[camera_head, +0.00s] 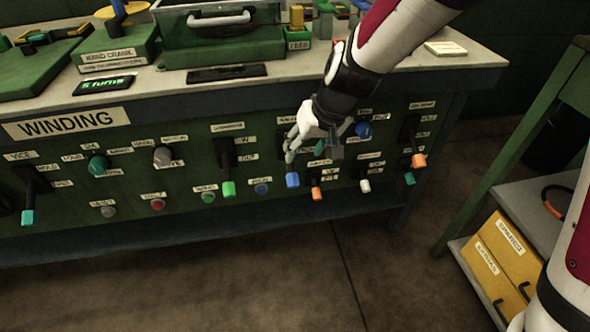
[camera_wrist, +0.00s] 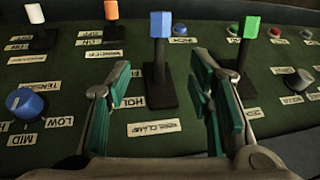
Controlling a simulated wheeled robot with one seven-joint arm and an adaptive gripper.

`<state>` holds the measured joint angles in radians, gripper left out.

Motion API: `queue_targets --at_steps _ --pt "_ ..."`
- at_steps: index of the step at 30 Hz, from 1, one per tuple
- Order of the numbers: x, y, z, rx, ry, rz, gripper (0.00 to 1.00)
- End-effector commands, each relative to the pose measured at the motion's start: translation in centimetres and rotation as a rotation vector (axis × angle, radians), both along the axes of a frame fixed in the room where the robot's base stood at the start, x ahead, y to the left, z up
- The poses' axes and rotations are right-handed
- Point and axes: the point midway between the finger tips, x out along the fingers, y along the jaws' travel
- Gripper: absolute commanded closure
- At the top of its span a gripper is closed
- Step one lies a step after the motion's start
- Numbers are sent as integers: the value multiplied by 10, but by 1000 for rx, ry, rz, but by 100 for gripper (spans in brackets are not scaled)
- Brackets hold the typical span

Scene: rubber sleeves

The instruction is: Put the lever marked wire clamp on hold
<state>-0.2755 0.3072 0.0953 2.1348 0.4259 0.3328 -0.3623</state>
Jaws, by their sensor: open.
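The wire clamp lever has a blue handle (camera_head: 292,180) on a dark arm and points down on the green panel. In the wrist view, which is turned over, the blue handle (camera_wrist: 161,24) is at the top centre. Its label (camera_wrist: 153,127) lies below the lever's base, and a partly covered HOLD label (camera_wrist: 132,103) lies beside the slot. The handle is away from the HOLD end. My gripper (camera_wrist: 163,78) is open with teal pads on either side of the lever line, holding nothing. In the head view my gripper (camera_head: 308,145) is just above the blue handle.
A green-handled lever (camera_head: 229,188) is to the left and an orange-handled lever (camera_head: 317,193) close to the right. A blue tension knob (camera_wrist: 25,103) shows in the wrist view. The bench top (camera_head: 400,62) overhangs the panel. Open floor lies in front.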

Motion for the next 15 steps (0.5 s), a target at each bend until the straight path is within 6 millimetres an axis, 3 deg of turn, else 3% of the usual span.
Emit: queue_targets --at_steps 15 --pt "27 27 -90 -1 4 0 52"
